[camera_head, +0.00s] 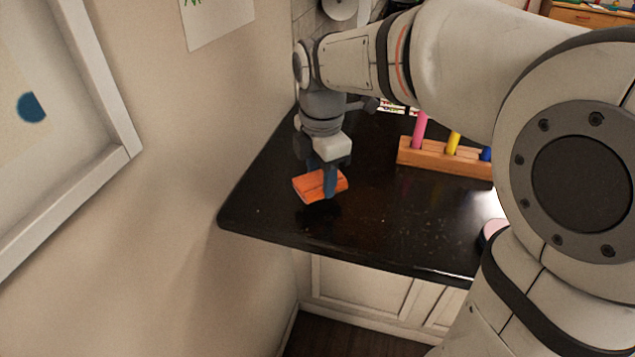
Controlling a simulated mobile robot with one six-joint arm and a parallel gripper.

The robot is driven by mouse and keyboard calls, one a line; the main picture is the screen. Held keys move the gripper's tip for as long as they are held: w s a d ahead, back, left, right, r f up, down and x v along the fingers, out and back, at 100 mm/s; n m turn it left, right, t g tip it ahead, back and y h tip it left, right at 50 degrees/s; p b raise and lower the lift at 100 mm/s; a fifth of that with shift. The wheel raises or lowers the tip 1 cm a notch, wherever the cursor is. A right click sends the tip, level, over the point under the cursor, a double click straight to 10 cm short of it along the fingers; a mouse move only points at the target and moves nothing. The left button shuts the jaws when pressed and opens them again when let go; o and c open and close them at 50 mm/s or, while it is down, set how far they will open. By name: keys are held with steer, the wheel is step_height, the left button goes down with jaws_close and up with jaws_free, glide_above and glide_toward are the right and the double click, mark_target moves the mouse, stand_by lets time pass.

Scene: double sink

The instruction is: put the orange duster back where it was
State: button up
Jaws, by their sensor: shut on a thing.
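The orange duster (309,187) is a small orange block in the head view, near the left end of the dark countertop (400,232). My gripper (323,182) points down with its blue fingers and is shut on the orange duster. A dark shadow lies on the counter just below and right of the duster, and the duster seems to be held a little above the surface. The exact gap cannot be told. The near finger hides part of the duster.
A wooden stand (444,158) with pink, yellow and blue pegs is right of my gripper. A round pinkish thing (492,233) is partly hidden by my arm. The wall (200,170) runs close on the left. The counter's front middle is clear.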

mark_target(321, 178)
steer(key=shift+f, duration=1.55)
steer(key=shift+f, duration=0.2)
steer(key=o, duration=1)
steer(key=shift+c, duration=0.2)
step_height(321, 178, up, 12)
steer(key=shift+r, duration=0.2)
